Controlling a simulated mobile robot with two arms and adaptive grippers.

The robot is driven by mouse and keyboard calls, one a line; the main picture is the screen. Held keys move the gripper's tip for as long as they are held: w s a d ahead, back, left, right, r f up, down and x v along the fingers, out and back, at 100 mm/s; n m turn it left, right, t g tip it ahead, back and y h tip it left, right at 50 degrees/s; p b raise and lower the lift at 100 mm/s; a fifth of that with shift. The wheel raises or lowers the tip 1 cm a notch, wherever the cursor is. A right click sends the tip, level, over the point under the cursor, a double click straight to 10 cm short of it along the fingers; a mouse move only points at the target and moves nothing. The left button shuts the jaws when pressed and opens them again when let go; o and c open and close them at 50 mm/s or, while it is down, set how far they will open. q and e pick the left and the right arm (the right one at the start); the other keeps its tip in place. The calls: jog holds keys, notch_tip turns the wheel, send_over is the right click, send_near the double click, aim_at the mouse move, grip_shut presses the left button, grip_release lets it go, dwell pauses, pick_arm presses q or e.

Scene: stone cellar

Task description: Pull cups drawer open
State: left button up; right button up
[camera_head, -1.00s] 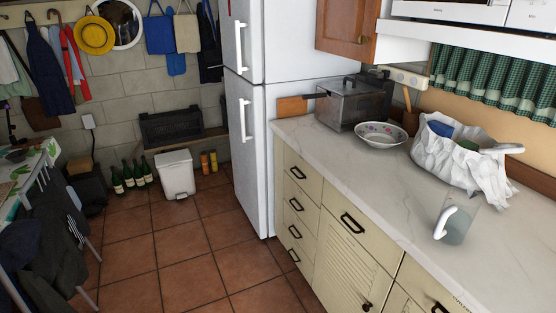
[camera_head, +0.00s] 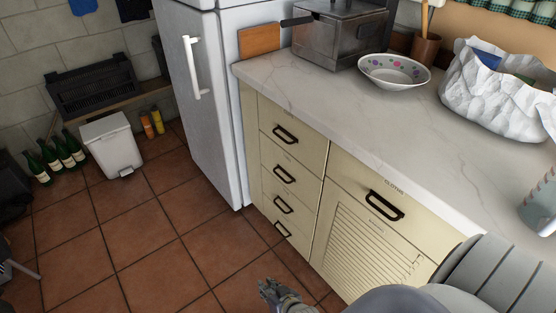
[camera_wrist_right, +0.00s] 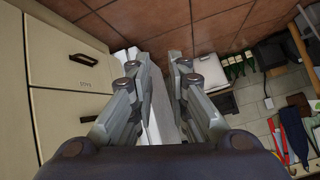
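The cabinet has a narrow stack of cream drawers with dark handles: a top drawer (camera_head: 270,118), a second drawer (camera_head: 268,159), and more below. All look shut. Their small labels are too faint to read in the head view, so I cannot tell which is the cups drawer. The right wrist view shows one labelled drawer front (camera_wrist_right: 50,75) with a dark handle at the left. My right gripper (camera_head: 278,290) is low in front of the cabinet, apart from the handles. In the right wrist view its fingers (camera_wrist_right: 158,65) are spread and empty. My left gripper is not in view.
A wider drawer (camera_head: 345,180) labelled cloths sits right of the stack, above a louvred door (camera_head: 355,245). The white fridge (camera_head: 205,110) stands left of the cabinet. A bowl (camera_head: 394,72) and a crumpled white bag (camera_head: 495,95) stand on the counter (camera_head: 330,105). The tiled floor ahead is clear.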

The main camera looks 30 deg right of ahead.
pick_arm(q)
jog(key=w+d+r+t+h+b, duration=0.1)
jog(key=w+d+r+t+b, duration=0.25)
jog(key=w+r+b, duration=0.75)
pick_arm(e)
jog(key=w+d+r+m+t+h+p, duration=0.1)
jog(key=w+d+r+m+t+h, duration=0.2)
jog(key=w+r, duration=0.5)
jog(key=w+d+r+m+t+h, duration=0.2)
jog(key=w+d+r+m+t, duration=0.25)
jog(key=w+r, duration=0.45)
jog(key=d+r+m+h+b, duration=0.75)
jog(key=r+m+h, duration=0.2)
jog(key=r, duration=0.45)
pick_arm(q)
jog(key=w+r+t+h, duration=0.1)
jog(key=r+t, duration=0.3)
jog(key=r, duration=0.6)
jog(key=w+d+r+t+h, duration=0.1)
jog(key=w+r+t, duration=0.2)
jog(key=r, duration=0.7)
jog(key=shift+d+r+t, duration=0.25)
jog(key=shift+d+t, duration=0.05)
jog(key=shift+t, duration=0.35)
pick_arm(e)
jog(key=x, duration=1)
jog(key=shift+d+t+y, duration=0.3)
jog(key=shift+t+y, duration=0.15)
jog(key=shift+r, duration=0.1)
jog(key=shift+c, duration=0.5)
